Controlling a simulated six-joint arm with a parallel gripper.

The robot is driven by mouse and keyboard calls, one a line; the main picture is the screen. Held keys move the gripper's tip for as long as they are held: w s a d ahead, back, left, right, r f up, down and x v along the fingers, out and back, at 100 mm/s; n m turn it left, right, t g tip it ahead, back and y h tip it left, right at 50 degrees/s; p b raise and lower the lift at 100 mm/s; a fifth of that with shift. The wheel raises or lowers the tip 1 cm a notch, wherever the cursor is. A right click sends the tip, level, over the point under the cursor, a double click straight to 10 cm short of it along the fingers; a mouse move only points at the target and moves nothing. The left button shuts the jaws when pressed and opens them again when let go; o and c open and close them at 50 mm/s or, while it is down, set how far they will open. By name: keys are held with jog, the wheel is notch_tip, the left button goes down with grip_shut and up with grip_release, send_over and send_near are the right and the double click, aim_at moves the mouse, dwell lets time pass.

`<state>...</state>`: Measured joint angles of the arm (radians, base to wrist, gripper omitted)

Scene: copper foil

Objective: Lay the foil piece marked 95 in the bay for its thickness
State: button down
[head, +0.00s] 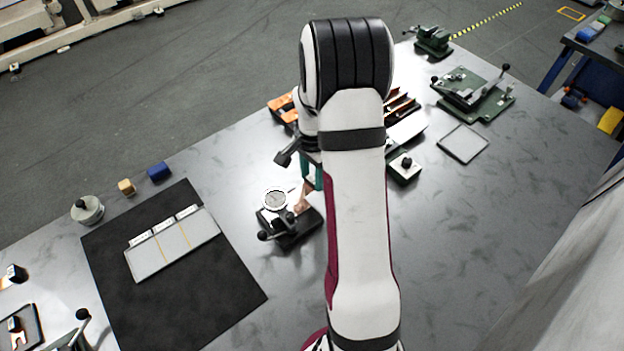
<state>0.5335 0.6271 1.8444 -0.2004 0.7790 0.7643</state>
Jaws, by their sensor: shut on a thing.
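My gripper (312,180), with teal fingers, is partly hidden behind my arm. It is shut on a copper-coloured foil piece (302,200), whose visible end is at the dial thickness gauge (276,200). I cannot tell whether the foil lies between the gauge's jaws or just beside them. No mark on the foil is readable. The pale tray (150,266) lies on the black mat to the left, split by thin yellow lines into three bays. Each bay has a white label at its far edge, too small to read. The bays look empty.
The black mat (215,295) has free room around the tray. A round weight-like object (88,209), a tan block (126,187) and a blue block (159,171) stand beyond it. Orange-and-black bins (283,106), a grey plate (463,143) and green fixtures (473,93) stand farther back.

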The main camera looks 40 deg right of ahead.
aim_at(312, 179)
jog(key=shift+r, duration=2.3)
